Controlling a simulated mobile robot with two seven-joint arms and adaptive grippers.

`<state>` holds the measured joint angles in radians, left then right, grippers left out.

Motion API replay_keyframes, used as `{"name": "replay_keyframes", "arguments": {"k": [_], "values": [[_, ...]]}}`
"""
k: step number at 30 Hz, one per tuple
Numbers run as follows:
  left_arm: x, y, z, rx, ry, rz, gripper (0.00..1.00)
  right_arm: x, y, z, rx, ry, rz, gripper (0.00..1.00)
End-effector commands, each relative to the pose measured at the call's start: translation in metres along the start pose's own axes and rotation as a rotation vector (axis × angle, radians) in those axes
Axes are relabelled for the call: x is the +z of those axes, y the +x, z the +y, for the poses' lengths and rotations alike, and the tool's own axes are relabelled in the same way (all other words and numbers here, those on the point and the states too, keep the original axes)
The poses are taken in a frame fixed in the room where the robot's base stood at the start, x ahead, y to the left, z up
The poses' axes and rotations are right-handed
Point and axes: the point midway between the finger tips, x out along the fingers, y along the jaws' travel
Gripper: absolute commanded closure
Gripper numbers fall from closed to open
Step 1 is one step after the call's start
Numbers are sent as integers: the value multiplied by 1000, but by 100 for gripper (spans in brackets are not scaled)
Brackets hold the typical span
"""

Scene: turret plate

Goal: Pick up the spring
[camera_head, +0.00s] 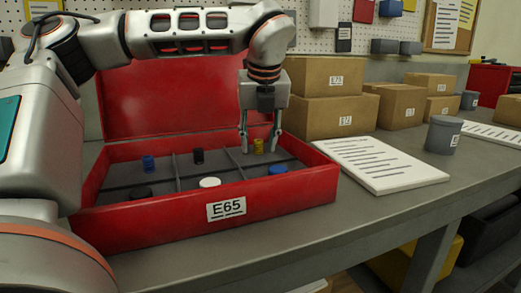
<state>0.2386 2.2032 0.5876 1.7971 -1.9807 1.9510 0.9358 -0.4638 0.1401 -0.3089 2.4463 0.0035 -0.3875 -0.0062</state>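The open red box (112,220) labelled E65 stands on the bench with its lid up and grey compartments inside. A yellow spring (258,146) stands in the back right compartment. A blue spring (149,163) is in the back left compartment and a black spring (198,156) in the back middle one. My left gripper (260,148) points down over the back right compartment. Its fingers are spread, one to each side of the yellow spring in the picture, with gaps between; I cannot tell the exact depth. My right gripper is not in view.
The front compartments hold a black disc (141,192), a white disc (209,182) and a blue disc (277,169). Printed sheets (380,165) and a grey canister (443,135) lie to the right. Cardboard boxes (335,116) stand behind. Dividers and box walls surround the gripper.

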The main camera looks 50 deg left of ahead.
Motion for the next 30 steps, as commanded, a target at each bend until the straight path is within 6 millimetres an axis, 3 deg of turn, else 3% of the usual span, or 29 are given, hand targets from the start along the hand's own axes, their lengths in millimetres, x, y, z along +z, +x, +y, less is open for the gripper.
{"name": "replay_keyframes", "arguments": {"k": [5, 9, 10, 23, 30], "values": [[0, -2, 0, -2, -1, -2, 64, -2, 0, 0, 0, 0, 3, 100], [0, -2, 0, -2, -1, -1, 95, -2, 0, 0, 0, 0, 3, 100], [0, -2, 0, -2, -1, -1, 98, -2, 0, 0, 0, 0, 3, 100], [2, -5, 0, -2, -2, -2, 98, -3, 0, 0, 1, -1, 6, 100], [13, -32, 1, -7, -4, -6, 98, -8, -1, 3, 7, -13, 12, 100]]}}
